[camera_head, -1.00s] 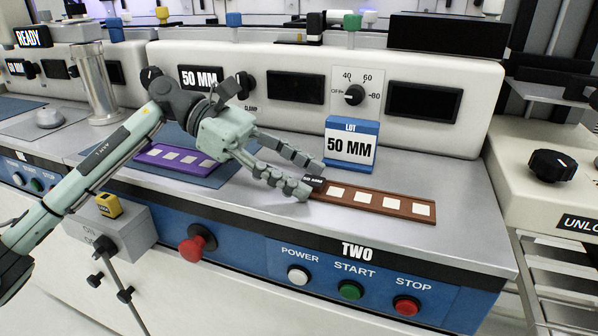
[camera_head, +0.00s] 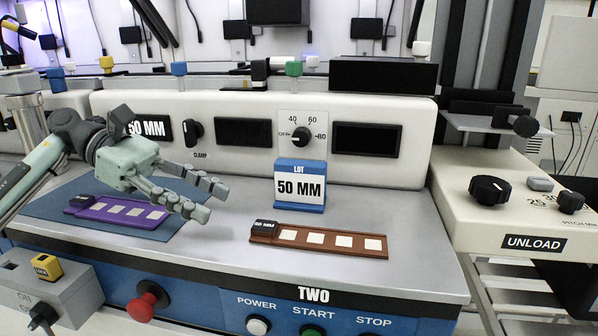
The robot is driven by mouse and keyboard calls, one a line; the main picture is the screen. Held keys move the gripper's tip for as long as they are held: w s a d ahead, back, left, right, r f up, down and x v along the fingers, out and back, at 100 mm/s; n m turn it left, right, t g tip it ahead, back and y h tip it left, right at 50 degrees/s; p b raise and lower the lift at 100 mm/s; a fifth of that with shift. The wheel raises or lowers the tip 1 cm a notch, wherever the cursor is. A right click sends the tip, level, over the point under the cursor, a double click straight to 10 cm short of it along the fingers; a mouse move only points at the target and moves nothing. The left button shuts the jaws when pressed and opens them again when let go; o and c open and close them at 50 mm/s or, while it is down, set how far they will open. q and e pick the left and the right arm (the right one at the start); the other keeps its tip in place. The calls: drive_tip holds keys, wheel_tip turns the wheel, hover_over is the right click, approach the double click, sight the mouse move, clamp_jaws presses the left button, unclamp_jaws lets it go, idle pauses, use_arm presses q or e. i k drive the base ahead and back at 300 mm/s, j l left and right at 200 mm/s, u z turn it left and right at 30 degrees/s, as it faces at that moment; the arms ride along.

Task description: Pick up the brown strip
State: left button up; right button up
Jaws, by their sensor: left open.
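The brown strip (camera_head: 330,247) lies flat on the grey top of the machine marked TWO, in front of the blue "50 MM" lot sign (camera_head: 299,186). It carries several pale squares, and a dark labelled block (camera_head: 264,227) sits at its left end. My left gripper (camera_head: 216,201) is open and empty, to the left of the strip and apart from it. Its fingers point right, above the machine top. My right gripper is not in view.
A purple strip (camera_head: 118,209) lies on a blue mat (camera_head: 48,205) beneath and left of my left gripper. A white panel with knobs (camera_head: 236,160) stands behind. Red, white and green buttons line the front. The UNLOAD unit (camera_head: 510,210) stands right.

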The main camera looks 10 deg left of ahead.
sight(366, 245)
drive_tip(key=k, duration=1)
